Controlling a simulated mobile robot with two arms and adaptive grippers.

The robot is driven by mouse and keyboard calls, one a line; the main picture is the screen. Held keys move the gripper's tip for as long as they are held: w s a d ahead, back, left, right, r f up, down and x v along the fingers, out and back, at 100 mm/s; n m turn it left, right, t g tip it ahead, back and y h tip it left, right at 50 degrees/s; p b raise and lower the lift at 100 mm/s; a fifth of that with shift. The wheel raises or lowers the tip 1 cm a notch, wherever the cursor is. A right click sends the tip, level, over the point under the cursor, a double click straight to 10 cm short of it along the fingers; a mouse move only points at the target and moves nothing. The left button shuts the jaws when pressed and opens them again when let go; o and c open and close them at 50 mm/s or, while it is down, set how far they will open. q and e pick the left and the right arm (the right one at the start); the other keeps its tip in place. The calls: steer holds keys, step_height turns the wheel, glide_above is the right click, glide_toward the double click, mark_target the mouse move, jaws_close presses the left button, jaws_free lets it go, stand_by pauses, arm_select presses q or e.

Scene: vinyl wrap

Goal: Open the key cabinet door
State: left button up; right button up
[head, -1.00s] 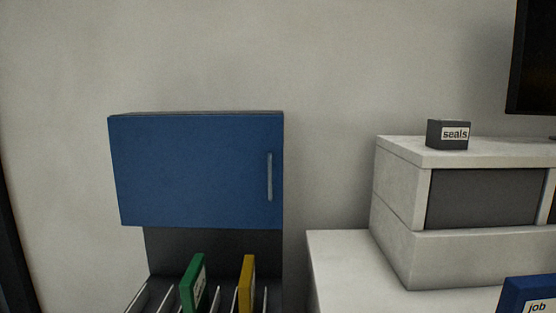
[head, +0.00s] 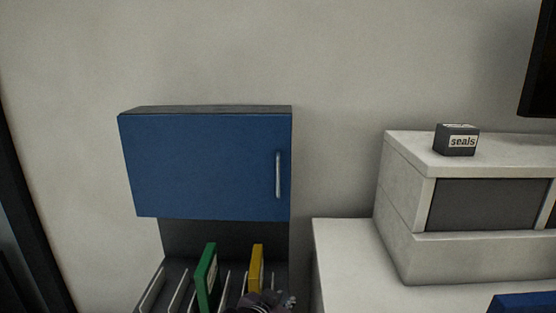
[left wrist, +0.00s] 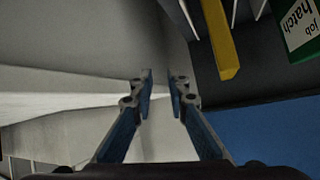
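The key cabinet (head: 205,109) hangs on the wall, and its blue door (head: 195,165) is shut. A vertical silver handle (head: 278,175) sits near the door's right edge. My left gripper (head: 268,301) shows only in part at the bottom of the head view, below the cabinet and in front of the yellow folder. In the left wrist view its two fingers (left wrist: 162,85) are apart with nothing between them. The blue surface (left wrist: 270,135) fills the lower right there; I do not see the handle in that view. My right gripper is not in view.
Below the cabinet, a rack (head: 150,290) holds a green folder (head: 207,275) and a yellow folder (head: 256,265). A white counter (head: 340,255) with a white unit (head: 395,200) and a small "seals" box (head: 455,140) stands to the right. The wall above is clear.

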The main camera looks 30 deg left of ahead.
arm_select(q)
steer(key=w+a+r+n+t+y, duration=0.1)
steer(key=w+a+r+t, duration=0.15)
steer(key=r, duration=0.45)
steer(key=w+a+r+n+t+y, duration=0.1)
steer(key=w+a+r, duration=0.1)
steer(key=w+r, duration=0.3)
steer(key=n+t+y, duration=0.2)
steer(key=t, duration=0.1)
glide_toward(277, 169)
steer(key=x, duration=0.4)
steer(key=shift+m+g, duration=0.25)
steer(key=shift+m, duration=0.05)
steer(key=p+x, duration=0.1)
steer(key=x, duration=0.2)
steer(key=p+x, duration=0.2)
steer(key=x, duration=0.1)
steer(key=shift+w+r, duration=0.2)
steer(key=shift+w, duration=0.1)
jaws_close()
steer(key=shift+f, duration=0.1)
